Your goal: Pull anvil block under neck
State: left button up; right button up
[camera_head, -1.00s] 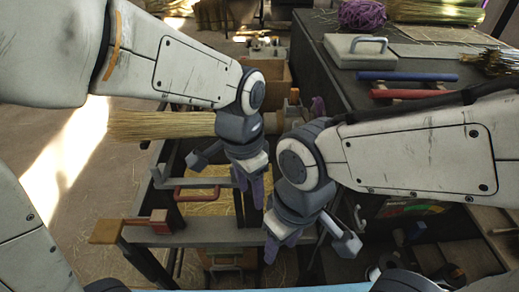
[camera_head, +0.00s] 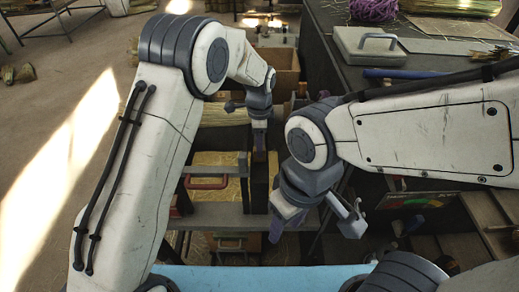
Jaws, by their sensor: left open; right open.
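I cannot pick out the anvil block for sure. A red U-shaped handle (camera_head: 206,183) shows on the bench frame (camera_head: 215,215), below and left of my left gripper. The broom's straw (camera_head: 222,114) is partly hidden behind my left arm; its neck is hard to make out near the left gripper. My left gripper (camera_head: 252,128) is open and points down over the far part of the frame. My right gripper (camera_head: 318,217) is open and empty, nearer to me, over the right part of the frame. I see nothing held in either one.
A cardboard-brown box (camera_head: 280,68) stands behind the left gripper. Open floor (camera_head: 60,110) lies at the left.

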pick_arm(q)
jog(key=shift+f, duration=1.8)
grip_shut()
